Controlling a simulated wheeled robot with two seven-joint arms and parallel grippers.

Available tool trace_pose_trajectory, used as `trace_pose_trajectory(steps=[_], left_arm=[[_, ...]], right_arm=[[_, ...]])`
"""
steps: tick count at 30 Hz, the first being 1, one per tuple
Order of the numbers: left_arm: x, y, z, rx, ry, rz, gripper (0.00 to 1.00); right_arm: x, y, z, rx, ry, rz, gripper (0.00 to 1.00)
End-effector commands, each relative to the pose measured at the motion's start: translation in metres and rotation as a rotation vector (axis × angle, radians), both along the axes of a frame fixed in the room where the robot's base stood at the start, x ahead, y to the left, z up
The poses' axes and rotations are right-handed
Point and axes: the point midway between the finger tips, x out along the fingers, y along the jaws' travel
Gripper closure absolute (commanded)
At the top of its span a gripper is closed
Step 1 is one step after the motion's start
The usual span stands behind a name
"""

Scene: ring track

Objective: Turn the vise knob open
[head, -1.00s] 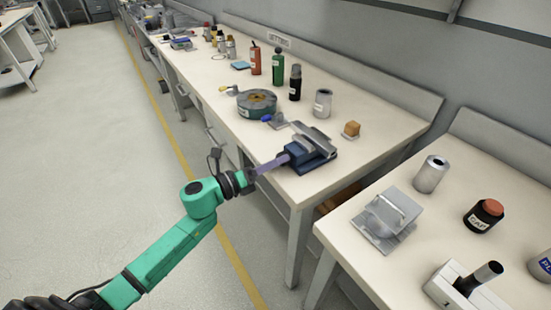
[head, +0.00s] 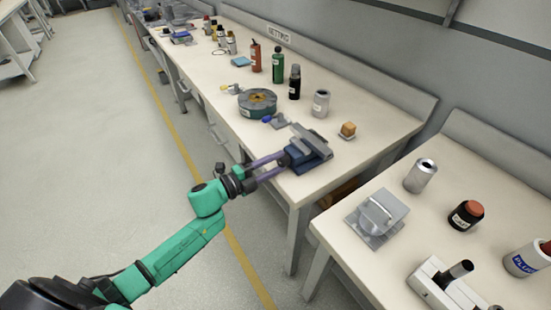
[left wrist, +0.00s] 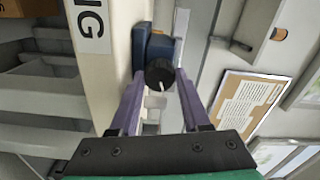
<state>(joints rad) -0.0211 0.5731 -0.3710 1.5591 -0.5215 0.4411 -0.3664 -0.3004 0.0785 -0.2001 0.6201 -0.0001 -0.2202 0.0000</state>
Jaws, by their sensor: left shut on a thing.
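The vise (head: 308,153) is blue with grey jaws and stands at the front edge of the long bench. Its dark round knob (left wrist: 160,73), with a white mark on its face, shows in the left wrist view in front of the blue vise body (left wrist: 155,48). My left gripper (head: 284,161) reaches in from the left, its two purple fingers pointing at the vise. In the left wrist view the fingers (left wrist: 159,84) lie on both sides of the knob, shut on it. In the head view the knob is hidden. My right gripper is not in view.
A green round tape-like reel (head: 257,103), several bottles and a grey cylinder (head: 321,103) stand behind the vise. A second bench at right holds a metal plate with a handle (head: 377,218). The floor at left is clear.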

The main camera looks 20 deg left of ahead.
Motion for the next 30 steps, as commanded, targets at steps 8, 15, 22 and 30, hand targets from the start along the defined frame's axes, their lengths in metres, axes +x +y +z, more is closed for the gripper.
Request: trace_pose_trajectory(steps=[8,15,22,30], left_arm=[[0.000,0.001,0.002,-0.164,0.136,0.001,1.00],[0.000,0.000,0.001,-0.249,0.206,0.001,1.00],[0.000,0.001,0.000,-0.280,0.233,0.002,1.00],[0.000,0.001,-0.001,-0.284,0.236,0.002,1.00]], right_arm=[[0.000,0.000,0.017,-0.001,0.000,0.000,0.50],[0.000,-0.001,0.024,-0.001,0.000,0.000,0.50],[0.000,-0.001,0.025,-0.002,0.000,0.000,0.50],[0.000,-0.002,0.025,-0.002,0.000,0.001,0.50]])
